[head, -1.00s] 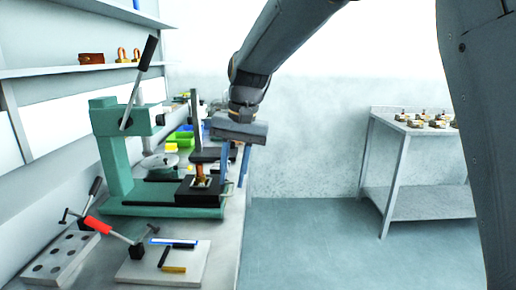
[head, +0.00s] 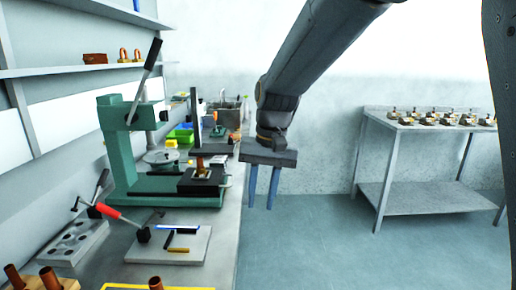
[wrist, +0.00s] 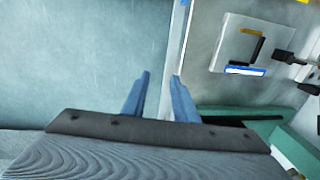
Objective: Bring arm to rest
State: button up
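My gripper (head: 262,188) hangs from my arm in the head view, with its two blue fingers pointing down. It is just right of the workbench edge, over the floor. The fingers are apart with nothing between them. The wrist view also shows my gripper (wrist: 160,85) open and empty, with floor and the bench edge beyond the fingertips.
A workbench (head: 225,235) runs along the left with a green press (head: 120,150), a white board (head: 150,245) and a red-handled lever (head: 107,210). A table (head: 400,127) with several small brass-coloured parts stands at the right. The floor (head: 320,240) between is clear.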

jog(key=s+d+f, duration=0.6)
jog(key=s+d, duration=0.2)
jog(key=d, duration=0.1)
jog(key=s+d+f+h, duration=0.1)
jog(key=s+d+f, duration=0.4)
jog(key=s+d, duration=0.4)
jog(key=shift+d+f, duration=0.25)
jog(key=shift+f, duration=0.1)
